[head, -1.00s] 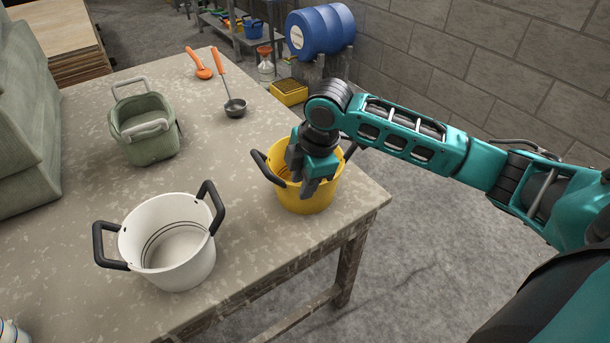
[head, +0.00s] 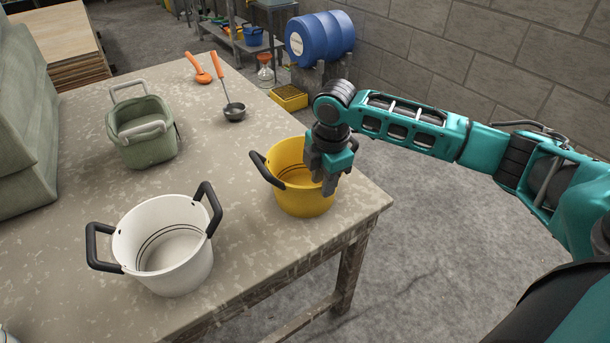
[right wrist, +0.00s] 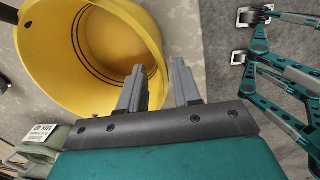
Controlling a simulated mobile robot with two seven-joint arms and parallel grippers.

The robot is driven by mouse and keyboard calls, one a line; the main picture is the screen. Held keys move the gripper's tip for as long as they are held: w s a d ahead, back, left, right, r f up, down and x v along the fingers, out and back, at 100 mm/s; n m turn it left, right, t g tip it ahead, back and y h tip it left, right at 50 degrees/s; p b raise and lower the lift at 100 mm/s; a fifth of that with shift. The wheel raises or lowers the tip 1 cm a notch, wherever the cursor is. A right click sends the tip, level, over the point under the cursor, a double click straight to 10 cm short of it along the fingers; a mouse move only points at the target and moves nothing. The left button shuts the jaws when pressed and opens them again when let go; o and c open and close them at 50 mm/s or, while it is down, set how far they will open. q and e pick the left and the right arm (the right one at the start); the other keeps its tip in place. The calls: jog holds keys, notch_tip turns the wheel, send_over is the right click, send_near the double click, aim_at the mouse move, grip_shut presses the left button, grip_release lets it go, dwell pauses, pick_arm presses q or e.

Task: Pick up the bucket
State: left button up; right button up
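A yellow bucket (head: 290,199) with black side handles stands upright near the table's right edge. It also shows, from above, in the right wrist view (right wrist: 50,70). A white bucket (head: 180,268) with black handles stands at the front. My left gripper is not in view.
A green basket (head: 150,150) stands at the back left. An orange-handled ladle (head: 234,112) and another orange utensil (head: 203,76) lie at the back of the table (head: 215,165). A blue barrel (head: 320,38) and a block wall (head: 500,60) are beyond.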

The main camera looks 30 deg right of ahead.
jog(key=f, duration=0.3)
jog(key=f+b, duration=0.1)
jog(key=shift+w+f, duration=0.3)
grip_shut()
jog(key=shift+r, duration=0.1)
